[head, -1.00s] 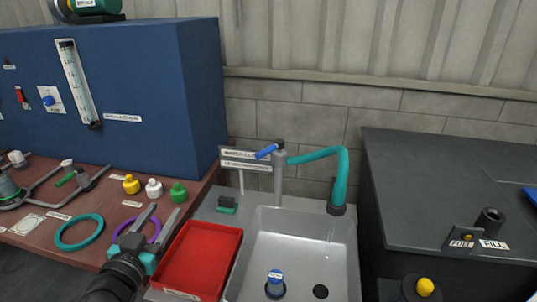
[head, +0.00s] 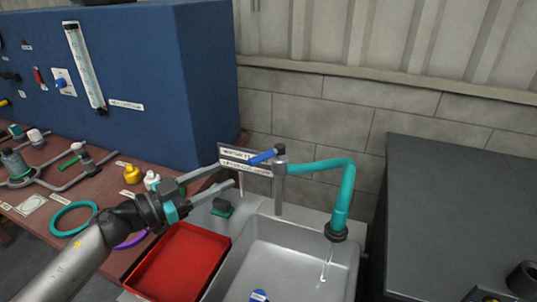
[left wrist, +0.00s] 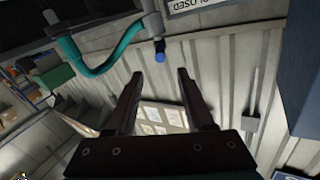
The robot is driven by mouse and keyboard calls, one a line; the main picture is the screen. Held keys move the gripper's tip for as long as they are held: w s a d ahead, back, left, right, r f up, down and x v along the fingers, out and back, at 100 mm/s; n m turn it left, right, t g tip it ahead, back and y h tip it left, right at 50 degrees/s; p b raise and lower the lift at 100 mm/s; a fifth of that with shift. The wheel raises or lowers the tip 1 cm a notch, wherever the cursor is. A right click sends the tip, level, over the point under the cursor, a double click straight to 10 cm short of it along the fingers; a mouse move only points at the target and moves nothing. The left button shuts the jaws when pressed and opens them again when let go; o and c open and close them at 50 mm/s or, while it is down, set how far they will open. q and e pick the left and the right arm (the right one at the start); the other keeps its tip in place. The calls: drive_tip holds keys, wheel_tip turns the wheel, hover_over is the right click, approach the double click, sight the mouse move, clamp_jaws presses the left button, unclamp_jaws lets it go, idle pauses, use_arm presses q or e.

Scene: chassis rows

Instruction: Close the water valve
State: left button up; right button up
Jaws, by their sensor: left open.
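My right gripper is not in view.
A white sign (head: 245,161) stands behind the lever. The grey sink (head: 256,250) lies below, with a red tray (head: 180,262) to its left. A blue cabinet (head: 165,75) rises behind the bench. A dark counter (head: 455,220) stands at right.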

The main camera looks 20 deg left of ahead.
sight(276, 151)
use_arm(q)
drive_tip(key=b+x, duration=0.1)
drive_tip(key=x, duration=1)
drive_tip(key=shift+w+d, duration=0.1)
drive_tip(key=shift+w, duration=0.1)
drive_tip(key=shift+x, duration=0.9)
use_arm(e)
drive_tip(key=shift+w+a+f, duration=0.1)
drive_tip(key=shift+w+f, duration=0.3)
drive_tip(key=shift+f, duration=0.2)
use_arm(q)
clamp_jaws()
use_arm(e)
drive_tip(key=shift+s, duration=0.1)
